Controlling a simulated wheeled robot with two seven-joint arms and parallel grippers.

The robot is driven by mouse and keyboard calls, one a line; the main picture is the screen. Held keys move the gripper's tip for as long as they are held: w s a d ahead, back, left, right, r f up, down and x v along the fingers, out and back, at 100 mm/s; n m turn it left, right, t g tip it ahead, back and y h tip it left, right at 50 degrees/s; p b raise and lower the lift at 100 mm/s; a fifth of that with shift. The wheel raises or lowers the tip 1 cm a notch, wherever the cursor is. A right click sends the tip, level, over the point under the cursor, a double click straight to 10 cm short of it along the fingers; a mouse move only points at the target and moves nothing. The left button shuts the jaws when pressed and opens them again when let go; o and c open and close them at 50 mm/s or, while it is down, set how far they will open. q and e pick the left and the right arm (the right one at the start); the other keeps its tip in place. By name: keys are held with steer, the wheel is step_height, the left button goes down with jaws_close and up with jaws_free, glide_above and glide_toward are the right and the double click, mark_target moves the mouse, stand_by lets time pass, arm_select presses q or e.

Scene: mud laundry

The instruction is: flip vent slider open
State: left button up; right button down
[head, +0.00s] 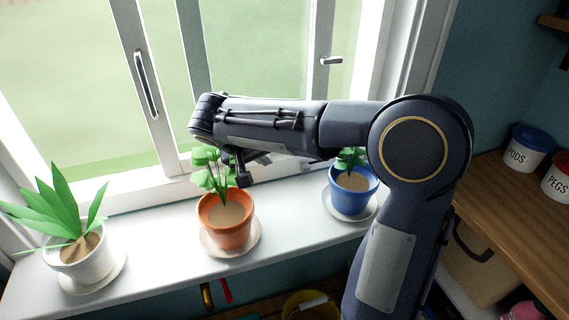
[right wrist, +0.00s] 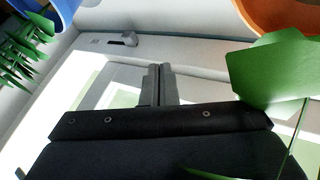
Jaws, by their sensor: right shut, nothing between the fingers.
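The vent slider (right wrist: 124,40) shows in the right wrist view as a small grey knob at one end of a slot in the pale window frame. It is apart from my fingers and beyond their tips. In the head view I cannot make it out; my right arm covers part of the lower frame. My right gripper (head: 243,176) is by the lower window frame, just above and behind the orange pot. In the right wrist view its two fingers (right wrist: 160,70) are together with nothing between them. My left gripper is in neither view.
An orange pot (head: 228,234) with a leafy plant (head: 207,170) stands close to my right gripper. A blue pot (head: 352,198) is right of it, and a white pot (head: 80,260) is at the left. The sill (head: 160,232) is bare between the white and orange pots.

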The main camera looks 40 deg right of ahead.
mark_target(305, 168)
steer(key=shift+f, duration=0.1)
steer(key=p+x, duration=0.1)
steer(key=x, duration=0.9)
steer(key=d, duration=0.1)
steer(key=s+d+p, duration=0.1)
steer(key=d, duration=0.1)
steer(key=shift+s+d, duration=0.1)
steer(key=shift+d, duration=0.05)
steer(key=shift+d+p, duration=0.25)
steer(key=shift+p, duration=0.05)
steer(key=d+b, duration=0.1)
steer(key=d, duration=0.1)
steer(key=s+d+b, duration=0.1)
steer(key=d, duration=0.1)
steer(key=s+d+b, duration=0.1)
steer(key=shift+d, duration=0.65)
